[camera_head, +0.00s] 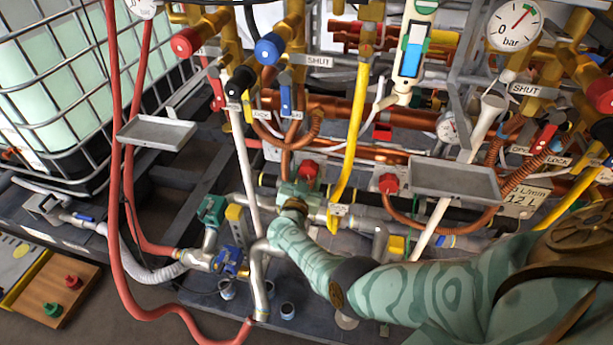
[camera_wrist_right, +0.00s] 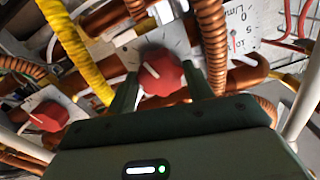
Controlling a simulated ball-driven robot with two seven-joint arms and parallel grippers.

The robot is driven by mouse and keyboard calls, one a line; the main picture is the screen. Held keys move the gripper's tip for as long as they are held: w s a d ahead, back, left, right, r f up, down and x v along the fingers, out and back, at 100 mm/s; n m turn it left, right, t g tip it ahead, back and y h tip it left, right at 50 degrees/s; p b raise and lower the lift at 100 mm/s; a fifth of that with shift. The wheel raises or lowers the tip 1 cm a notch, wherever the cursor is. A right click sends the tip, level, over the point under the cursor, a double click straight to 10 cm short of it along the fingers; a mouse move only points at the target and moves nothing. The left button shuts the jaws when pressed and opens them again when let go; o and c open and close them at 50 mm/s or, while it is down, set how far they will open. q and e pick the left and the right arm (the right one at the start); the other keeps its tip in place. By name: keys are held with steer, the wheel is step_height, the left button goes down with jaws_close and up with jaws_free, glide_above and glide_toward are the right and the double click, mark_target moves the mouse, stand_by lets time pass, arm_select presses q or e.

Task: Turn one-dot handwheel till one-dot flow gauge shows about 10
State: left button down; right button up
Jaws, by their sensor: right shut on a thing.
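A red handwheel (camera_wrist_right: 163,73) on a white dial plate sits between the two fingers of my right gripper (camera_wrist_right: 161,86) in the right wrist view. The gripper is shut on it. In the head view my right gripper (camera_head: 297,192) reaches this red handwheel (camera_head: 309,171) low in the middle, hiding part of it. A white L/min flow gauge (camera_wrist_right: 240,40) with a thin red pointer shows at the upper right of the wrist view, with 0 and 10 marks; its exact reading is unclear. I cannot make out any dot marks. My left gripper is not in view.
A second red handwheel (camera_wrist_right: 49,116) is to the left in the wrist view. Grey trays (camera_head: 455,180) (camera_head: 157,133) stick out at both sides. A bar gauge (camera_head: 515,25) hangs upper right. Copper and yellow pipes (camera_head: 350,130) crowd the space around my gripper.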

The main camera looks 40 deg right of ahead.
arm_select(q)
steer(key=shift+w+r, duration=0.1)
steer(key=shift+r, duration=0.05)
arm_select(e)
steer(key=n, duration=0.6)
steer(key=shift+s+f, duration=0.1)
steer(key=shift+f, duration=0.05)
stand_by(0.4)
steer(key=o, duration=0.7)
